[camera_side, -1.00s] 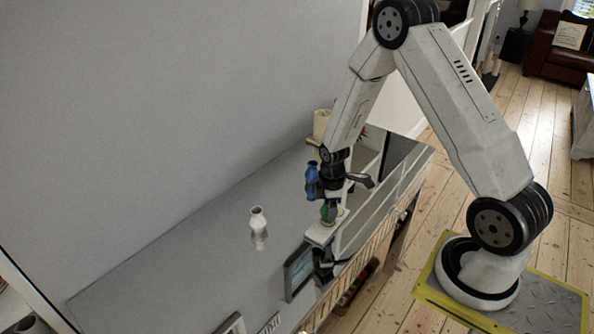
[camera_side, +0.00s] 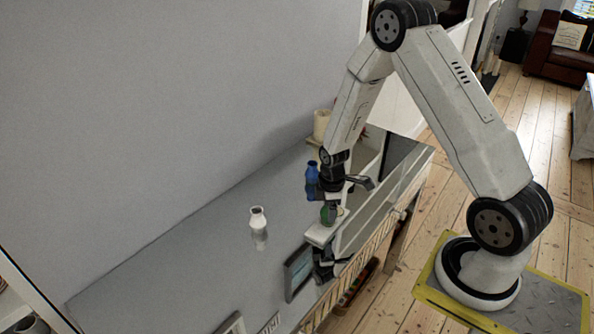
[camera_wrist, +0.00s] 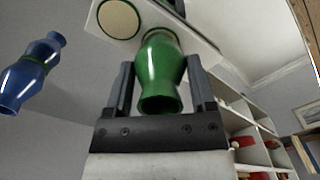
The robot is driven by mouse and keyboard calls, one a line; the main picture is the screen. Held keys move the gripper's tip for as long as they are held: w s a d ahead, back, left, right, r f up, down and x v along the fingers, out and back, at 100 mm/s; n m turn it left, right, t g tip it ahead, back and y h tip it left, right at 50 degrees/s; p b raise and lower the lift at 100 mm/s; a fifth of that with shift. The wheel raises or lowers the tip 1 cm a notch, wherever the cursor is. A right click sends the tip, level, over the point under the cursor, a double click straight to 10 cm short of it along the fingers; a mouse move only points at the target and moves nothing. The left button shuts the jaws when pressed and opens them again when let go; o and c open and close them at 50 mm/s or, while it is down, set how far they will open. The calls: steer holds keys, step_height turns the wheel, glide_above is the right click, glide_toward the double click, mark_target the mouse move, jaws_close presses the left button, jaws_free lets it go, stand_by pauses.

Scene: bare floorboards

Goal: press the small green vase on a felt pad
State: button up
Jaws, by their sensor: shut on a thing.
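The small green vase (camera_wrist: 160,78) is between the two fingers of my gripper (camera_wrist: 162,88) in the wrist view, and the fingers are shut on it. In the side view the vase (camera_side: 327,214) shows as a small green patch under my gripper (camera_side: 330,199), over a white board (camera_side: 317,234). A round beige felt pad (camera_wrist: 118,18) lies on the white board in the wrist view, beside the vase's far end. That end overlaps the board, and a tan edge shows at it; whether it touches a pad is hard to tell.
A blue vase (camera_side: 312,178) stands close to the left of my gripper, and also shows at the left of the wrist view (camera_wrist: 30,72). A white vase (camera_side: 258,226) stands farther left on the grey top. A picture frame (camera_side: 298,272) is near the front edge.

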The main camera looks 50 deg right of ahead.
steer(key=shift+f, duration=0.3)
stand_by(1.6)
steer(key=shift+r, duration=3.55)
jaws_close()
